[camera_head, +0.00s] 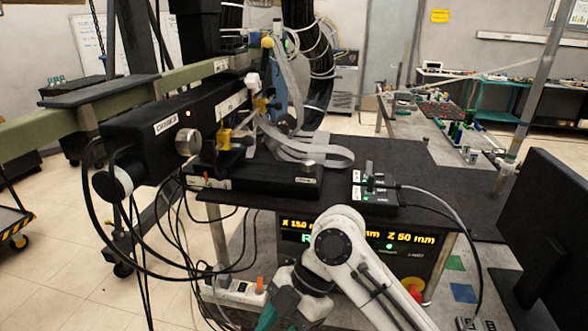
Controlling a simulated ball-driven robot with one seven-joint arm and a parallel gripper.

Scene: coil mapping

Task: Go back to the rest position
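My white arm (340,240) rises from the bottom edge of the head view and bends at a dark round joint, in front of the display panel. One link runs down to the right, and a dark grey and teal section (292,300) runs down to the left, past the bottom edge. I see no fingertips, so my gripper and anything it may hold are out of view.
A black-topped bench (420,165) stands ahead, with a control box (375,190) and cable on it. A lit display panel (405,245) is below. A coil-drive assembly (180,120) with hanging cables is left. A dark monitor (545,230) is right. Open floor (50,250) lies far left.

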